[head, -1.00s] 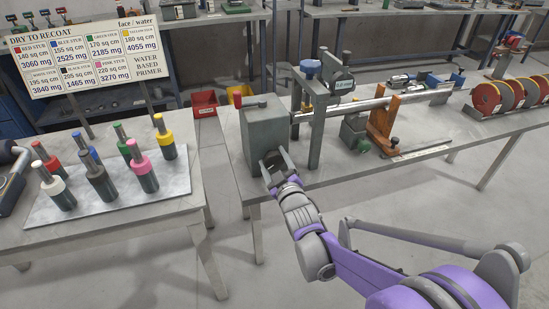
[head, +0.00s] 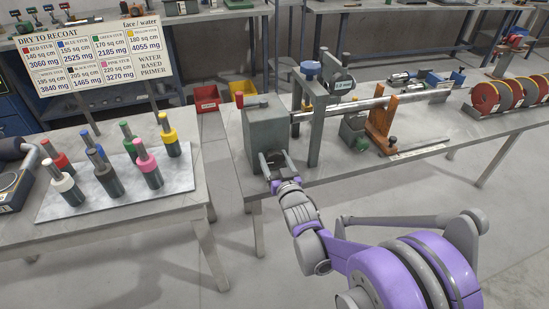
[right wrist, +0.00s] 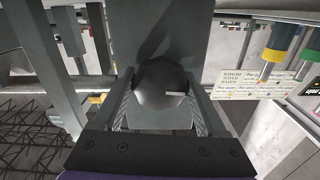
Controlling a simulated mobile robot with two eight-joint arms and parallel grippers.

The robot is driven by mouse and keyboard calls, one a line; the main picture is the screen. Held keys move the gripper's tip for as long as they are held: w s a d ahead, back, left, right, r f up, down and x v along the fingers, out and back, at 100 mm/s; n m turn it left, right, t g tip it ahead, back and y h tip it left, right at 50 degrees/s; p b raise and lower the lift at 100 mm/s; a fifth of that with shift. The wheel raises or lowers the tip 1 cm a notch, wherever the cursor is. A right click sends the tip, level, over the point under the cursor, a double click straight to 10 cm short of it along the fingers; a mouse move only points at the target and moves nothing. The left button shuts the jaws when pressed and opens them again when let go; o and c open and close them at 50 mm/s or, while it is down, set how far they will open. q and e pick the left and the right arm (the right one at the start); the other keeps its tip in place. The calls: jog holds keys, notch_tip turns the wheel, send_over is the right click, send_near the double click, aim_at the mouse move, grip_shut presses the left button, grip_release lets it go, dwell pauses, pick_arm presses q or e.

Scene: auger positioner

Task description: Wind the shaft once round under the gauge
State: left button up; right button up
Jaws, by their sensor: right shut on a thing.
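My right gripper (head: 276,167) is at the near face of the grey headstock box (head: 267,128), on the left end of the shaft rig. In the right wrist view its two fingers (right wrist: 161,108) are shut on a round dark grey knob (right wrist: 161,84) on the box. A small pale mark shows on the knob. The steel shaft (head: 365,104) runs right from the box, under the gauge (head: 343,86) with its small readout, which reads about 2.0 mm. My left gripper is not in view.
Stubs with coloured collars stand on a pale slab (head: 120,205) on the left table. A recoat sign (head: 92,60) stands behind them. Red and yellow bins (head: 209,99) are on the floor. Several red discs (head: 487,97) stand in a rack at right.

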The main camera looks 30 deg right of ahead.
dwell(0.4)
jog(key=o, duration=1.3)
jog(key=shift+s, duration=0.15)
jog(key=v, duration=1)
jog(key=shift+s+p, duration=0.3)
jog(key=shift+p, duration=0.1)
